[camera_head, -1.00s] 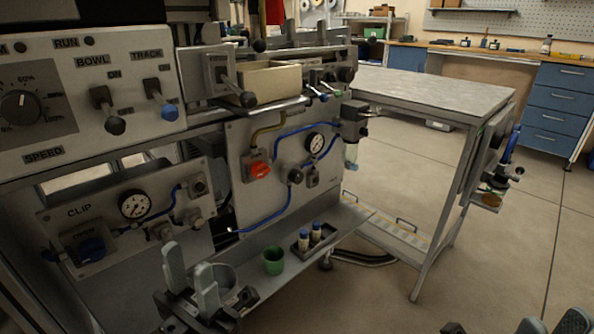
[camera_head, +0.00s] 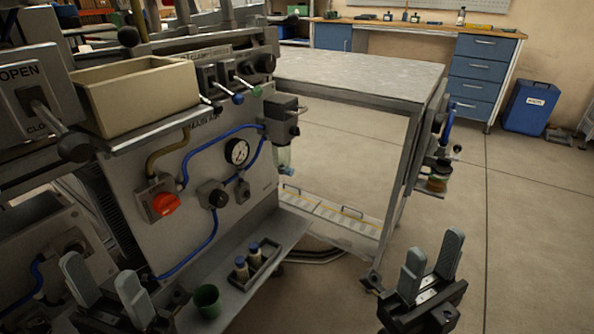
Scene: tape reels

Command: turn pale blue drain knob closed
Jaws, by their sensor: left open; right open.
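A small pale blue knob (camera_head: 287,170) shows at the bottom of a clear bowl (camera_head: 284,155), which hangs under a dark grey unit (camera_head: 283,118) at the right edge of the machine panel. It is too small to tell how it is turned. My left gripper (camera_head: 105,286) is open and empty at the lower left, in front of the machine and well apart from the knob. My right gripper (camera_head: 430,268) is open and empty at the lower right, over the floor, also apart from the knob.
The panel (camera_head: 245,205) carries a red knob (camera_head: 165,204), a gauge (camera_head: 237,152) and blue hoses. A ledge below holds a green cup (camera_head: 207,301) and a tray with small bottles (camera_head: 241,267). A grey table (camera_head: 365,75) stands right of the panel.

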